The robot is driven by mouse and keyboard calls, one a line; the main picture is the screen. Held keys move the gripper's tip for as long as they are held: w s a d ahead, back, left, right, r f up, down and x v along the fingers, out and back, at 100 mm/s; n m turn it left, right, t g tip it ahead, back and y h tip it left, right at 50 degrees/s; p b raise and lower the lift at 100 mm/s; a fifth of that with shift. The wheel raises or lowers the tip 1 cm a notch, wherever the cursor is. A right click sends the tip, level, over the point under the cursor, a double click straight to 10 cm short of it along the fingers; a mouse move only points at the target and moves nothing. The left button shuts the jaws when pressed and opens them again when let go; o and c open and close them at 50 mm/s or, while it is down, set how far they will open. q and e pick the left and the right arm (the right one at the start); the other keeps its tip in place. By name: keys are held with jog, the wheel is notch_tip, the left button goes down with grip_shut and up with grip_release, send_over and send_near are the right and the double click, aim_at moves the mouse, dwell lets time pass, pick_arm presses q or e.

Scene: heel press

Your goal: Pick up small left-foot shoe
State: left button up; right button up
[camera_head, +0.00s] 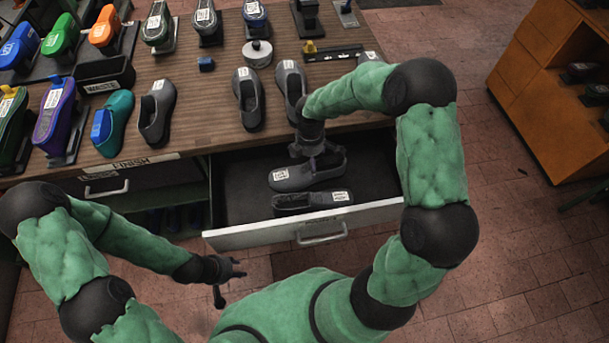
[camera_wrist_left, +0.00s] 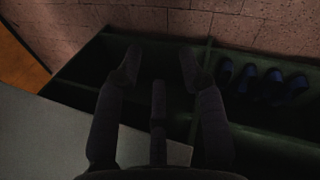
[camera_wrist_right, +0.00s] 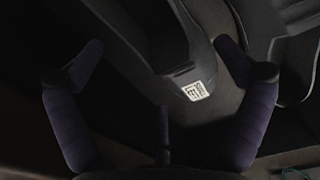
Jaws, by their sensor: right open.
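Two dark grey shoes lie in the open drawer (camera_head: 232,200). The farther shoe (camera_head: 318,175) has a white label on its left end. The nearer shoe (camera_head: 300,202) has its label near the right end. My right gripper (camera_head: 314,153) is down in the drawer over the farther shoe. In the right wrist view its open fingers (camera_wrist_right: 160,52) stand either side of a dark shoe (camera_wrist_right: 150,28), whose small label appears to read "small left". Another shoe (camera_wrist_right: 258,22) shows at the right there. My left gripper (camera_head: 232,279) is open and empty in front of the cabinet.
The wooden bench top (camera_head: 200,95) holds more dark shoes (camera_head: 248,100), coloured shoes on stands (camera_head: 55,110), a round grey puck (camera_head: 257,53) and a small blue block (camera_head: 206,64). The drawer's front panel (camera_head: 240,238) stands out from the bench. An orange shelf (camera_head: 545,80) is at the right.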

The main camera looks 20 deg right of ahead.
jog(key=f, duration=0.1)
jog(key=f+b, duration=0.1)
jog(key=f, duration=0.2)
jog(key=shift+d+f+b, duration=0.3)
jog(key=shift+f+b, duration=0.05)
jog(key=shift+b, duration=0.05)
jog(key=shift+r, duration=0.1)
jog(key=shift+c, duration=0.3)
jog(key=c, duration=1.1)
jog(key=shift+s, duration=0.1)
jog(key=shift+c, duration=0.2)
